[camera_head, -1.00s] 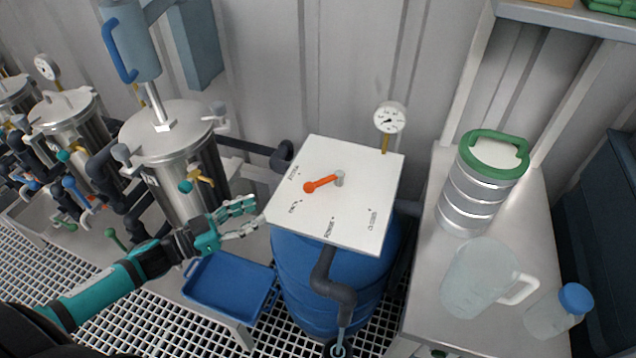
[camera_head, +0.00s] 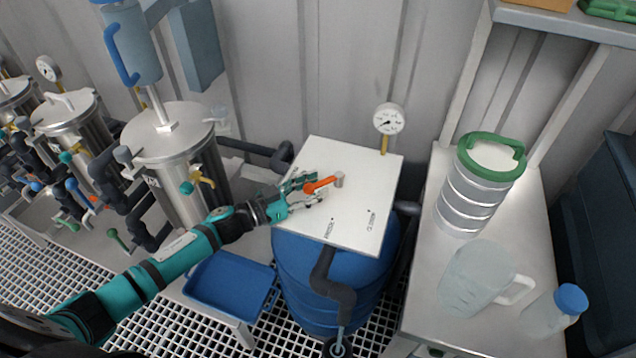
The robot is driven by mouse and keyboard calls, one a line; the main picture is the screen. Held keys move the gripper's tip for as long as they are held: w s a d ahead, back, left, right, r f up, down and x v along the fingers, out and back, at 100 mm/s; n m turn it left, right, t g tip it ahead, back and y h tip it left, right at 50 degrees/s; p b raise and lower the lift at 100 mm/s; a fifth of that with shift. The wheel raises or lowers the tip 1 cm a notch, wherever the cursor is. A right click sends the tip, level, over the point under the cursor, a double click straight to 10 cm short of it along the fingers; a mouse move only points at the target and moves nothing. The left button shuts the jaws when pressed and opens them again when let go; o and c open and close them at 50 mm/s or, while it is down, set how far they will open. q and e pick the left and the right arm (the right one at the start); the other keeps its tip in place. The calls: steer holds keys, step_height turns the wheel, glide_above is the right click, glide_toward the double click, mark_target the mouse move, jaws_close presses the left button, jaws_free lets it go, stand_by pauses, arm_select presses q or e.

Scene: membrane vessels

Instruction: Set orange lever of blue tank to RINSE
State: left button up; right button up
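The blue tank (camera_head: 335,275) stands in the middle under a white square plate (camera_head: 365,165). The orange lever (camera_head: 322,184) sits on the plate and points left from its grey pivot (camera_head: 339,179). Two labels show on the plate's front and right parts, too small to read surely; the left labels are hidden by my gripper. My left gripper (camera_head: 306,192) is over the plate's left part, its fingers apart on either side of the lever's tip. I cannot tell whether they touch it. My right gripper is not in view.
A gauge (camera_head: 388,119) rises behind the plate. A dark pipe (camera_head: 331,280) runs down the tank's front. Steel vessels (camera_head: 175,150) stand left, above a blue tray (camera_head: 230,287). A bench at right holds a green-handled canister (camera_head: 475,190), a jug (camera_head: 473,280) and a bottle (camera_head: 552,312).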

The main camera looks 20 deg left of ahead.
arm_select(q)
steer(key=shift+w+d, duration=0.45)
steer(key=shift+w, duration=0.05)
jaws_close()
